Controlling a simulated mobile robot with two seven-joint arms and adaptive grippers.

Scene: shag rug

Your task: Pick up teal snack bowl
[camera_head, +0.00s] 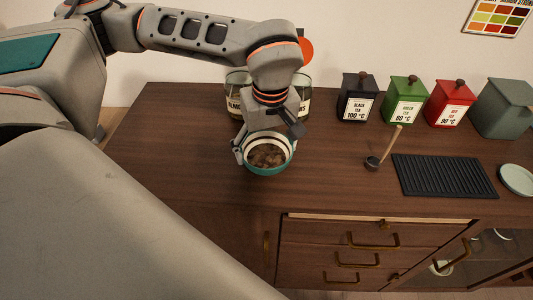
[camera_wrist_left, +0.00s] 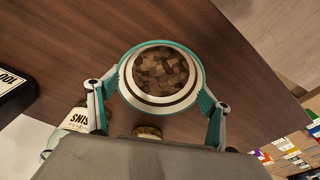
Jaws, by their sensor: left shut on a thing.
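The teal snack bowl (camera_head: 266,170) has a cream and dark banded rim and holds brown snack pieces. My left gripper (camera_head: 266,153) is shut on it, with a finger on each side. In the left wrist view the bowl (camera_wrist_left: 160,78) sits between the two fingers of the left gripper (camera_wrist_left: 158,112). I cannot tell whether the bowl touches the wooden top or is a little above it. My right gripper is not in view.
The wooden sideboard (camera_head: 190,160) holds glass jars (camera_head: 238,104) behind my left arm. Black (camera_head: 357,97), green (camera_head: 403,100) and red (camera_head: 449,102) tins stand at the back. A scoop (camera_head: 383,150), a black ribbed mat (camera_head: 443,176) and a pale dish (camera_head: 516,179) lie right.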

